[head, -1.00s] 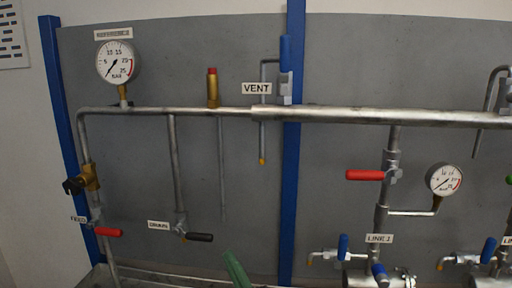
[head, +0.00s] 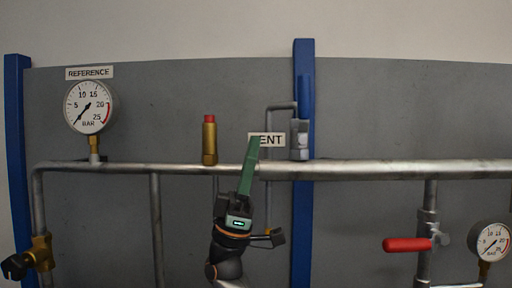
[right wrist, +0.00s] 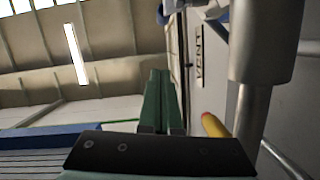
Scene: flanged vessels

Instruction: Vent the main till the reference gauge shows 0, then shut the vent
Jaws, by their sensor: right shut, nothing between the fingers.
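The reference gauge (head: 89,107) is at the upper left, its needle pointing to the lower left, near the low end; the exact value is hard to read. The vent valve (head: 300,140) sits above the main pipe (head: 370,171). Its blue handle (head: 306,95) stands upright against a blue post. My right gripper (head: 252,150) is shut and empty, its green fingers pointing up, left of the valve and covering part of the VENT label (head: 272,139). My left gripper is out of view.
A brass fitting with a red cap (head: 209,140) stands on the pipe left of my gripper. A red-handled valve (head: 408,244) and a second gauge (head: 490,242) are at the right. A brass valve (head: 40,253) is at the lower left. The panel above the pipe is mostly clear.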

